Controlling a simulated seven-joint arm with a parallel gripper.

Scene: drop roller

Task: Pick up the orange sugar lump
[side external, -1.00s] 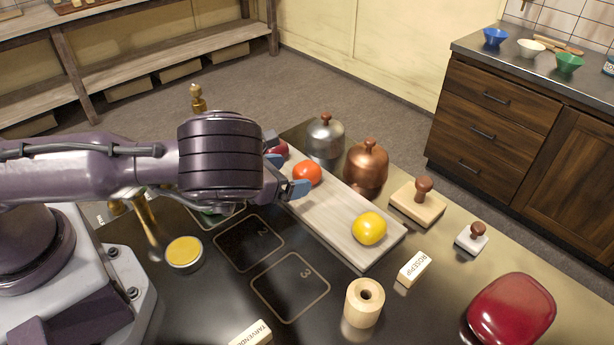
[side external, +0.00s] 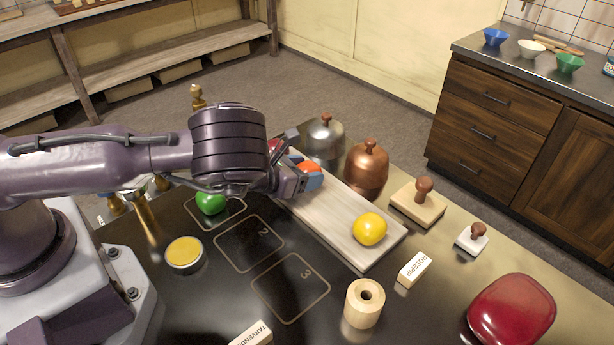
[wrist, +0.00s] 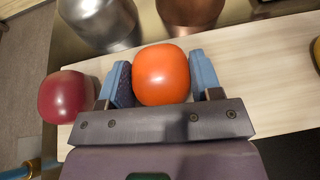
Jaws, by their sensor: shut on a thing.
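The orange sugar lump (wrist: 161,74) is a rounded orange piece over the pale wooden board (side external: 340,226). My gripper (wrist: 162,80) is shut on it, with a blue fingertip on each side in the wrist view. In the side view my gripper (side external: 304,180) covers part of the orange lump (side external: 311,168). I cannot tell whether the lump still touches the board.
A red lump (wrist: 66,97) sits close beside my left finger. A yellow lump (side external: 369,229) is at the board's near end. A steel dome (side external: 325,138) and a copper dome (side external: 367,168) stand behind. A green lump (side external: 210,203) lies on a marked square.

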